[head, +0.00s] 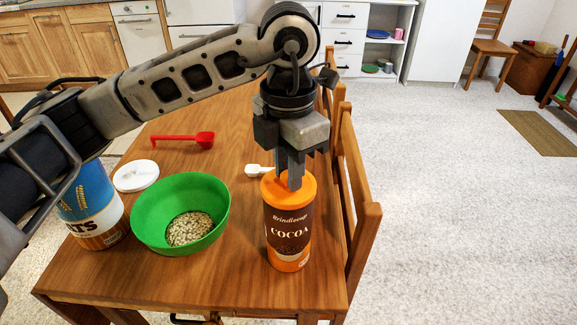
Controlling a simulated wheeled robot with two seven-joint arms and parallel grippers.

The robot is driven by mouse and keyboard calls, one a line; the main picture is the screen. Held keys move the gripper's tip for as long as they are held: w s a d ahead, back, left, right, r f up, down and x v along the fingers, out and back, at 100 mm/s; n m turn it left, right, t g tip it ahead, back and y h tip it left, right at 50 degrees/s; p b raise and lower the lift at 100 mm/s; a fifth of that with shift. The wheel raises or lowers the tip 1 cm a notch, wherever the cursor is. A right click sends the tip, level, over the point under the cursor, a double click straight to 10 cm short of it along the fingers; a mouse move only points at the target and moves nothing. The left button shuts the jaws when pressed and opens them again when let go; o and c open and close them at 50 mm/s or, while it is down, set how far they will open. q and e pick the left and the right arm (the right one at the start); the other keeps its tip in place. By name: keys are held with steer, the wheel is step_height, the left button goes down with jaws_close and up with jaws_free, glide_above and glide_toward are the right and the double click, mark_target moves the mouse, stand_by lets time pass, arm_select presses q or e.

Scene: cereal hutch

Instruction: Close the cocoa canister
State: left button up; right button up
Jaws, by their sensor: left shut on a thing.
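The cocoa canister (287,232) stands upright near the right edge of the wooden table. It is brown with orange bands and an orange top (302,192). My left gripper (290,182) points straight down at the canister's top, its fingers close together and shut on part of the orange lid. The fingers hide part of the lid, so I cannot tell how it sits on the rim. My right gripper is not in view.
A green bowl (150,215) of oats stands left of the canister. An oats canister (92,205), a white lid (136,176), a red scoop (190,140) and a white scoop (258,171) are also on the table (225,275). A wooden chair (362,235) stands close at the right.

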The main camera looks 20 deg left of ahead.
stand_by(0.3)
arm_select(q)
steer(key=o, duration=1.3)
steer(key=shift+r+p, duration=1.05)
steer(key=shift+r, duration=0.6)
steer(key=shift+r+p, duration=0.45)
steer(key=shift+r, duration=0.3)
steer(key=shift+r+p, duration=0.4)
steer(key=shift+r, duration=0.2)
